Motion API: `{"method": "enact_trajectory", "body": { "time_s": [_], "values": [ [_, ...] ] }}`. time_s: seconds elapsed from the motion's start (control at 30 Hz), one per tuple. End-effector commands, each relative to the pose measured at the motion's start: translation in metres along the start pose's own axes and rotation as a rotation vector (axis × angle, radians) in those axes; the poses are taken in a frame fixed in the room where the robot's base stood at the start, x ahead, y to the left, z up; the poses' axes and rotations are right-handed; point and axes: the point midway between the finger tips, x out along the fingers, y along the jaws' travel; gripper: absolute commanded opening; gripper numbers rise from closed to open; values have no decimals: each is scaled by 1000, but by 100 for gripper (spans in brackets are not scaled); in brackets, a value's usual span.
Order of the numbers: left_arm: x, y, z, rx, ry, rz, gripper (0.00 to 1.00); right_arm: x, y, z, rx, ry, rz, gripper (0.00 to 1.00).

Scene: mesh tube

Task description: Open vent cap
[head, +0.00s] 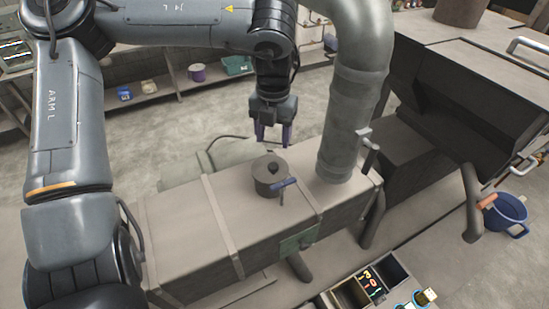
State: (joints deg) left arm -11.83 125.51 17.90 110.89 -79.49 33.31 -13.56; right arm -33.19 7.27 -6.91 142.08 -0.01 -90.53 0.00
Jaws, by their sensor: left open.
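The vent cap (269,175) is a dark round cap with a knob on top, set on the flat top of a long grey box-shaped body (185,224). My left gripper (272,139) points down above and just behind the cap. Its two fingers are apart with nothing between them, and it does not appear to touch the cap. My right gripper is not in view.
A thick grey pipe (350,110) rises just right of the cap. A tray of tools (345,297) sits at the front. A low shelf runs along the back.

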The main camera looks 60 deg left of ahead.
Motion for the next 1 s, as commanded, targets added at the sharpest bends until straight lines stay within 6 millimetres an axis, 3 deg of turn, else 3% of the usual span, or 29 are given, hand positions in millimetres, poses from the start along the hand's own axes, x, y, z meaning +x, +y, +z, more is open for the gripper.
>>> {"method": "enact_trajectory", "body": {
  "time_s": [0.5, 0.7, 1.0],
  "values": [
    [77, 0, 0, -1, 3, -1, 57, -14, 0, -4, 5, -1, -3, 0],
    [92, 0, 0, -1, 0, -3, 57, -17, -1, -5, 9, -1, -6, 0],
    [96, 0, 0, -1, -1, -4, 57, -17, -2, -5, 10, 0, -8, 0]
  ]
}}
